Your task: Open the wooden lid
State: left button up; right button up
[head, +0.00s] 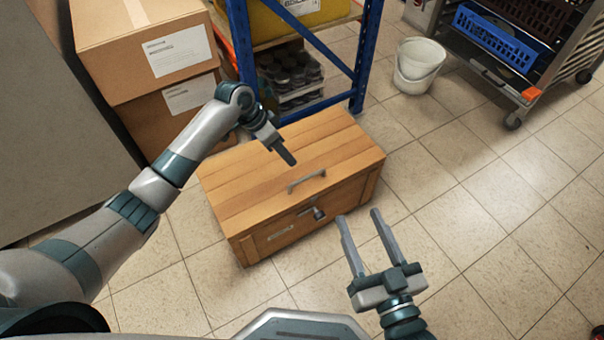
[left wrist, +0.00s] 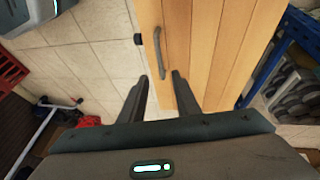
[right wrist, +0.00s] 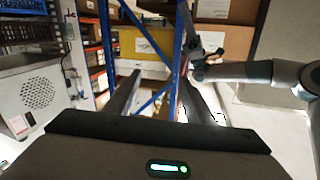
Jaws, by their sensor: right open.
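The wooden lid (head: 255,180) lies closed on a wooden chest (head: 285,238) on the floor. A grey bar handle (head: 307,180) is fixed on the lid, and a metal latch (head: 318,213) is on the front. My left gripper (head: 287,157) is above the lid, behind the handle. My right gripper (head: 360,218) is open and empty in front of the chest's right part.
A blue metal rack (head: 363,55) stands behind the chest, with cardboard boxes (head: 160,50) at the back left. A white bucket (head: 418,65) and a wheeled trolley (head: 527,90) are at the back right. The tiled floor right of the chest is clear.

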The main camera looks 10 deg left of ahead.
aim_at(306, 177)
pick_arm(q)
jog(key=b+x, duration=0.2)
jog(key=x, duration=0.8)
jog(key=shift+d+f+b, duration=0.1)
jog(key=shift+f+b, duration=0.25)
jog(key=shift+d+f, duration=0.25)
jog(key=shift+f, duration=0.2)
pick_arm(e)
jog(key=s+r+t+y, duration=0.2)
jog(key=s+r+t, duration=0.2)
jog(key=r, duration=0.6)
jog(key=t, duration=0.2)
jog(key=shift+a+r+t, duration=0.15)
jog(key=shift+r+t, duration=0.05)
jog(key=shift+t, duration=0.2)
pick_arm(q)
grip_shut()
